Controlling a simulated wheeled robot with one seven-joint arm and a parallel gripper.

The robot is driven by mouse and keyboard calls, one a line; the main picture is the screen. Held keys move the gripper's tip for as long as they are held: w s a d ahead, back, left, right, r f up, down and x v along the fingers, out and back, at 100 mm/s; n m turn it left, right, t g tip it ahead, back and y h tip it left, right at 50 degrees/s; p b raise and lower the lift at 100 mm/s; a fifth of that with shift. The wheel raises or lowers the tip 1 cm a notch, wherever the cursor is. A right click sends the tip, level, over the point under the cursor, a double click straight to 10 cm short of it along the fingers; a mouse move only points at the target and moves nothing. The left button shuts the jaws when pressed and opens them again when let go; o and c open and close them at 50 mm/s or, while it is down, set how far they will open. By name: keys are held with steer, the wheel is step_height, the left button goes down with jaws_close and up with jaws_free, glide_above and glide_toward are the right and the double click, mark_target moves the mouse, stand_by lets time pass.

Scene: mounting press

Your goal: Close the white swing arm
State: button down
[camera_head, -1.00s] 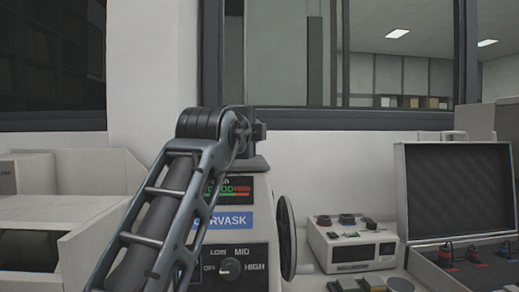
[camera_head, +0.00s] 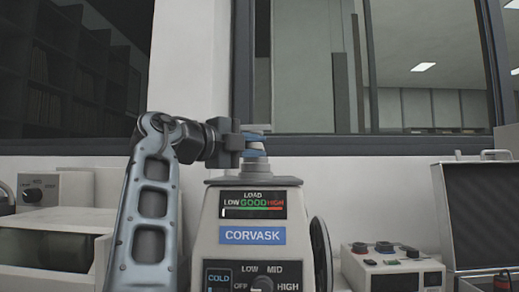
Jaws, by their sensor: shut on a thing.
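The press (camera_head: 252,213), labelled CORVASK, stands in the middle with a load display and a heat dial on its front. A grey knob (camera_head: 256,166) rises from the dark plate on its top. My gripper (camera_head: 255,143) comes from the left, level, and its blue fingers are shut around the upper part of this knob. The fingers hide much of what they hold. I cannot make out a white swing arm as a separate part.
A dark round wheel (camera_head: 321,254) sits on the press's right side. A white control box (camera_head: 392,268) and an open dark-lined case (camera_head: 481,215) stand to the right. White equipment (camera_head: 52,238) stands at the left. A window is behind.

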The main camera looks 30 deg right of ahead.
steer(key=shift+w+a, duration=0.1)
stand_by(0.3)
steer(key=c, duration=1.1)
jaws_free()
steer(key=shift+s+a, duration=0.25)
steer(key=shift+a, duration=1.05)
steer(key=shift+s+a, duration=0.2)
steer(key=shift+a, duration=1.05)
steer(key=shift+s+a, duration=0.25)
steer(key=shift+a, duration=1.05)
steer(key=shift+f, duration=0.1)
